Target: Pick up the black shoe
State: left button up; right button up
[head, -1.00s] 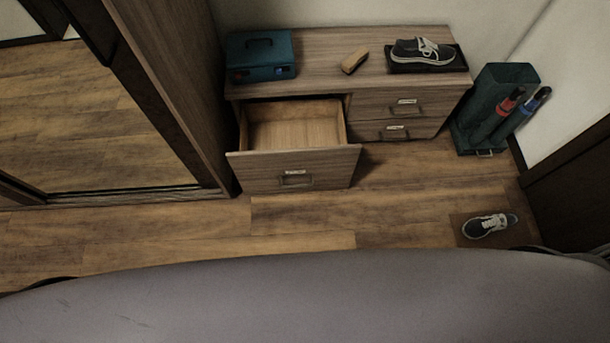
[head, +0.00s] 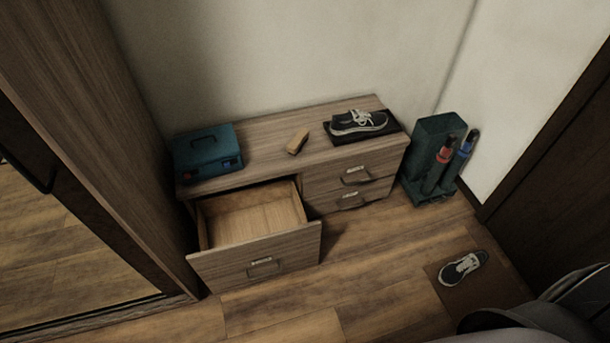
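Two dark shoes with white soles and laces are in the head view. One black shoe (head: 358,122) sits on a dark tray (head: 384,130) at the right end of the cabinet top. The other dark shoe (head: 463,268) lies on a brown mat (head: 484,298) on the floor at the lower right. It looks black or very dark blue; I cannot tell which. Neither of my grippers shows in the view. Nothing touches either shoe except what it rests on.
The low wooden cabinet (head: 262,152) has its left drawer (head: 255,263) pulled out, empty. A teal case (head: 208,153) and a brush (head: 298,141) lie on top. A green stand with umbrellas (head: 431,150) is right of it. A tall wardrobe stands left. Floor in front is clear.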

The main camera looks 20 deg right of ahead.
aim_at(351, 121)
jog(key=i+l+u, duration=0.1)
jog(key=l, duration=0.4)
jog(key=i+l+u, duration=0.1)
jog(key=l, duration=0.4)
jog(key=i+l+u, duration=0.1)
jog(key=i+l, duration=0.15)
jog(key=l, duration=0.25)
jog(key=i+l+u, duration=0.1)
jog(key=l, duration=0.45)
jog(key=i+l+u, duration=0.1)
jog(key=l, duration=0.4)
